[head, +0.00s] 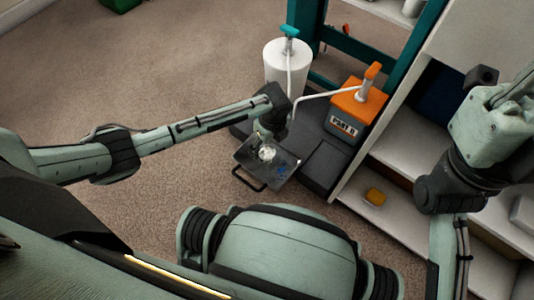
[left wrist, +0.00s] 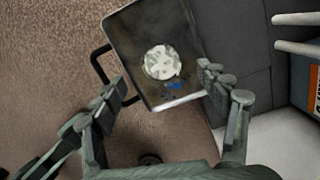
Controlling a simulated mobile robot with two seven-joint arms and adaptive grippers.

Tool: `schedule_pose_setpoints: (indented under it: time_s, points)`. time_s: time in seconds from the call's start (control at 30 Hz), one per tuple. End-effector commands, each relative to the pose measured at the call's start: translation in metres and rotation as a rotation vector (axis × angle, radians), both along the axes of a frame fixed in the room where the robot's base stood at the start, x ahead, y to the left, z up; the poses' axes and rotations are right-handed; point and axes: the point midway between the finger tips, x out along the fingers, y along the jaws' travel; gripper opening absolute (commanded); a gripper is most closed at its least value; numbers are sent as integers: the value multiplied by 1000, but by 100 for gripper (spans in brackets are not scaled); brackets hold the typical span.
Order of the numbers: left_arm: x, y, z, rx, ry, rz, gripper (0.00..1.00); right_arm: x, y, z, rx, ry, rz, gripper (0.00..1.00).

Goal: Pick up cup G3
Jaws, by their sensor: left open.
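A pale, round cup (head: 267,153) sits on a dark tray (head: 246,158) with a black handle. No label is readable, so I cannot tell whether it is G3. In the left wrist view the cup (left wrist: 161,62) lies on the tray (left wrist: 135,35), ahead of and between the spread fingers. My left gripper (head: 264,141) reaches down over the tray, close to the cup. It also shows in the left wrist view (left wrist: 163,82), open and empty, with its fingers apart.
A white drum (head: 287,62) with a teal pump and a grey container (head: 343,122) with an orange pump stand behind the tray. Their spouts reach toward it. Carpet (head: 150,70) is clear at left.

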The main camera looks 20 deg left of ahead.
Motion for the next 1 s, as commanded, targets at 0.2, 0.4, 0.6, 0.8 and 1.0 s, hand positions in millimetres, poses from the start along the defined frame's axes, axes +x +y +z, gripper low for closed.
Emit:
schedule_pose_setpoints:
  time_s: [0.2,0.4,0.6,0.8,1.0]
  points:
    - [2,3,-37,-1,-1,2,74,3,4,-1,-37,-55,2,0]
    - [4,5,-49,-2,-4,2,74,4,5,3,-51,-71,3,0]
    - [4,5,-48,-3,-4,1,74,5,5,4,-52,-70,3,0]
    - [4,5,-48,-3,-4,1,50,5,5,4,-52,-70,2,0]
    - [4,5,-48,-3,-4,1,31,4,5,4,-52,-70,2,0]
